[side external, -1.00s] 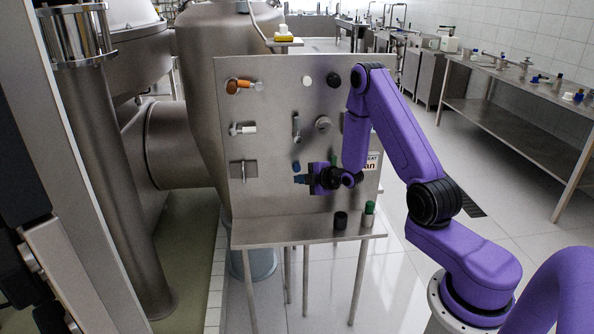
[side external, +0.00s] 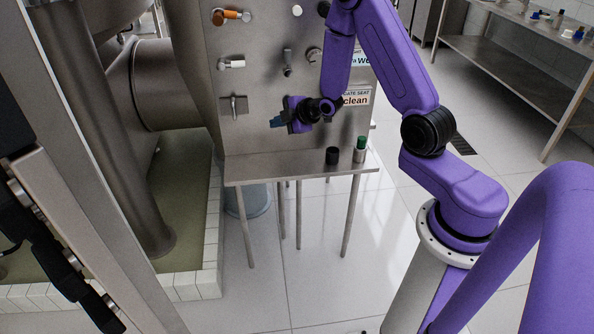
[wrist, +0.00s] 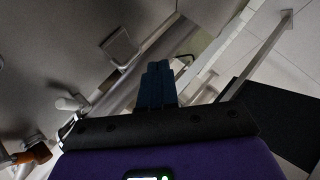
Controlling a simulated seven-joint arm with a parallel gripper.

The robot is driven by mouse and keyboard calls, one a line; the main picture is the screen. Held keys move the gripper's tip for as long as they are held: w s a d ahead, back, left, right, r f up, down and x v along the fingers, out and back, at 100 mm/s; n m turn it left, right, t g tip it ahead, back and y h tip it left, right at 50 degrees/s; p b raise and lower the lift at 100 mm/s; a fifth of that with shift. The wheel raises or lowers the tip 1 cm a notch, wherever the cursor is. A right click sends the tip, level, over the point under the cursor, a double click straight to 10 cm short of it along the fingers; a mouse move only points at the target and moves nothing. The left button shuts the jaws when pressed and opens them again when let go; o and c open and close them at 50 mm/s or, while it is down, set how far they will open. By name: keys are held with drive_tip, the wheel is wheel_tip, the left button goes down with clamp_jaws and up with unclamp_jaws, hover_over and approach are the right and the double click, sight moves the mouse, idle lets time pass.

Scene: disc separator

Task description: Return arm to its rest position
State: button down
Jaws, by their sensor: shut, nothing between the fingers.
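My gripper (side external: 278,122) is in front of the upright steel panel (side external: 258,70), at its lower middle, and points left. It is empty and clear of the shelf below it. In the wrist view my gripper's blue fingers (wrist: 157,85) are together with nothing between them. My purple arm rises from its round base at the right, bends at the elbow and hangs down to the wrist.
The panel carries an orange-handled valve (side external: 231,16), a white-handled valve (side external: 231,64) and a lever on a plate (side external: 234,105). A black cylinder (side external: 332,156) and a green-topped cylinder (side external: 360,149) stand on the steel shelf (side external: 270,169). Open tiled floor lies below.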

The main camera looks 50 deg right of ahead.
drive_tip(key=s+a+r+g+y, duration=0.1)
drive_tip(key=s+a+r+g, duration=0.2)
drive_tip(key=s+a, duration=0.5)
drive_tip(key=s+a+r+g+y, duration=0.1)
drive_tip(key=s+a+r+g, duration=0.25)
drive_tip(key=s+a, duration=0.45)
drive_tip(key=s+r+g+h, duration=0.1)
drive_tip(key=s+r+g, duration=0.1)
drive_tip(key=s, duration=0.8)
drive_tip(key=s+r+m+g+h, duration=0.1)
drive_tip(key=s+r, duration=0.3)
drive_tip(key=s, duration=0.7)
drive_tip(key=shift+s+a+g, duration=0.15)
drive_tip(key=shift+a+g, duration=0.15)
drive_tip(key=shift+g, duration=0.45)
